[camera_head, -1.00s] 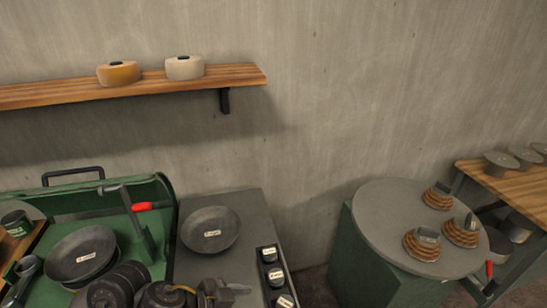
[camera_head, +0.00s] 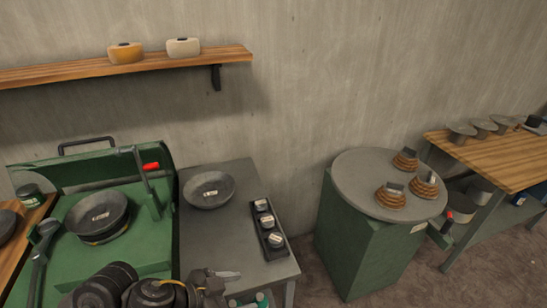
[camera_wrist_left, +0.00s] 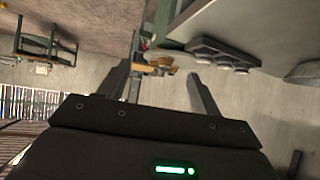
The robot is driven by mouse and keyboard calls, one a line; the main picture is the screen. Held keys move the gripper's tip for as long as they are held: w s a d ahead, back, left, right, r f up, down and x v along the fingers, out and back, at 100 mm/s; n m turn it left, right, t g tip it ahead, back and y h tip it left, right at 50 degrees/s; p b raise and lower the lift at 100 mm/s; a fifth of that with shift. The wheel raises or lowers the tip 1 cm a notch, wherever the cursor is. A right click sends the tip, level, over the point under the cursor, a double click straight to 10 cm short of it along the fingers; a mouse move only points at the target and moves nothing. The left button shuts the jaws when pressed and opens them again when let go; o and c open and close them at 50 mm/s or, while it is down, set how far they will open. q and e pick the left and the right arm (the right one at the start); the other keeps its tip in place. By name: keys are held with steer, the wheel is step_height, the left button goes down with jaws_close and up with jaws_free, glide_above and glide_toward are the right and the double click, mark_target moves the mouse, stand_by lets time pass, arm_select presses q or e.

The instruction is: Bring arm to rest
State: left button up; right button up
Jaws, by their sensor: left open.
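My left arm comes in at the bottom left of the head view, with its dark joints low in front of the green machine. My left gripper (camera_head: 232,284) is at the bottom edge there, partly cut off, in front of the grey table. In the left wrist view my left gripper (camera_wrist_left: 161,80) has its two fingers spread apart with nothing between them. My right gripper is not in view.
A green machine (camera_head: 150,250) holds a labelled bowl (camera_head: 97,215). Another bowl (camera_head: 209,190) and a black tray of small pots (camera_head: 268,230) are on the grey table (camera_head: 225,236). A round table (camera_head: 350,180) with coiled pieces and a wooden bench (camera_head: 500,160) stand right.

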arm_select(q)
steer(key=a+f+n+t+y, duration=0.3)
steer(key=a+f+n+y, duration=0.3)
steer(key=a+n, duration=0.15)
steer(key=s+a+f+n+g+y, duration=0.1)
steer(key=s+a+f+g+y, duration=0.2)
steer(key=s, duration=0.4)
steer(key=s+a+f+n+g, duration=0.2)
steer(key=s+a+f, duration=0.2)
steer(key=s+a, duration=0.25)
step_height(320, 180, down, 26)
steer(key=f+g, duration=0.1)
steer(key=g, duration=0.1)
steer(key=s+a+f+m+b, duration=0.1)
steer(key=s+a+f, duration=0.1)
steer(key=s+f, duration=1.4)
steer(key=shift+s+a+f+g, duration=0.25)
steer(key=shift+s+g, duration=0.15)
steer(key=shift+s, duration=0.3)
